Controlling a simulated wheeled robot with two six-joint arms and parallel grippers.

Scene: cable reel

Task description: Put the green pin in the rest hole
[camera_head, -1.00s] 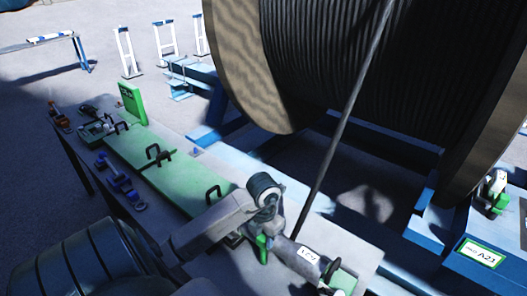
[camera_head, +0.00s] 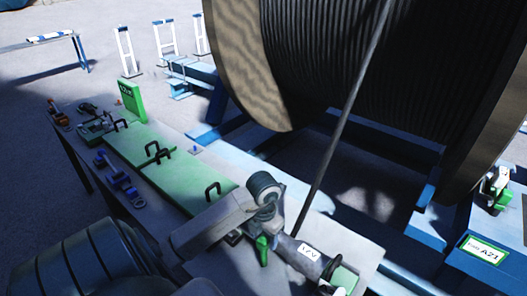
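A small green piece (camera_head: 262,249), which looks like the green pin, shows at the lower end of my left wrist, beside a grey cylinder with a white label (camera_head: 308,250). My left gripper (camera_head: 261,236) is at this green piece, pointing down over the bench end. Its fingers are too small and covered to show whether they are shut on the piece. I cannot make out the rest hole. My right gripper is not in view.
A long bench (camera_head: 341,238) carries green panels (camera_head: 185,173) with black handles, and small blue parts. A large cable reel (camera_head: 240,60) stands behind it. A slanted dark rod (camera_head: 340,125) rises beside my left wrist. A blue stand (camera_head: 468,225) with a label is at right.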

